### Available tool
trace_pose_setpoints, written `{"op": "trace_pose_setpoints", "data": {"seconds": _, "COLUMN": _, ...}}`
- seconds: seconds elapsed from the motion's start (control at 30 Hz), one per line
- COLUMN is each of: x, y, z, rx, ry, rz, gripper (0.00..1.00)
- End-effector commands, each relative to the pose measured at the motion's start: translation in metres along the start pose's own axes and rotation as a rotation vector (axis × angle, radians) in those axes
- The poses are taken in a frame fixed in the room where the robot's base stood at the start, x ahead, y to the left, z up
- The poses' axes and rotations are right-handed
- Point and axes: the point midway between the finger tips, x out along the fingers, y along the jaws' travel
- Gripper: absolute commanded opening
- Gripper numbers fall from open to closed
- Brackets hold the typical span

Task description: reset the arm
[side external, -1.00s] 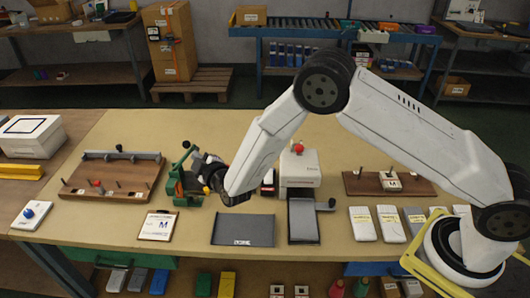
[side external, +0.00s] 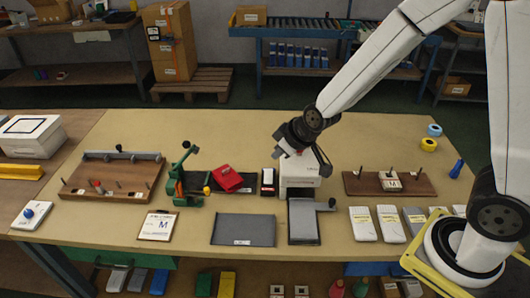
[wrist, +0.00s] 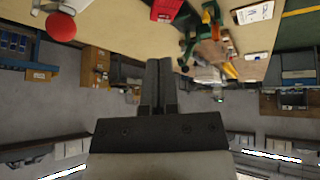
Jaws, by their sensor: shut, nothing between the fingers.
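My gripper (wrist: 158,62) is shut and empty, its two dark fingers together in the wrist view. In the side view the dark wrist end of my arm is in front of the top of the white press (side external: 299,180), and the fingertips are hard to make out there. I cannot tell whether it touches the press. The press's red ball knob (wrist: 60,27) shows at the upper left of the wrist view and is hidden in the side view.
The green clamp device (side external: 181,180) and a red block (side external: 228,179) stand left of the press. A dark mat (side external: 244,230) lies in front. The table behind the press is clear.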

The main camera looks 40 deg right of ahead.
Motion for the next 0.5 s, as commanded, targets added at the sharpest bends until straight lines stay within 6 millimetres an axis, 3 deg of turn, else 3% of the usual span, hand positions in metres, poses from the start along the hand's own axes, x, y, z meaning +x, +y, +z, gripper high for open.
{"op": "trace_pose_setpoints", "data": {"seconds": 0.3, "x": -0.063, "y": 0.012, "z": 0.084, "rx": 0.195, "ry": -0.267, "rz": -0.006, "gripper": 0.0}}
{"op": "trace_pose_setpoints", "data": {"seconds": 0.5, "x": -0.082, "y": 0.013, "z": 0.112, "rx": 0.255, "ry": -0.354, "rz": 0.006, "gripper": 0.0}}
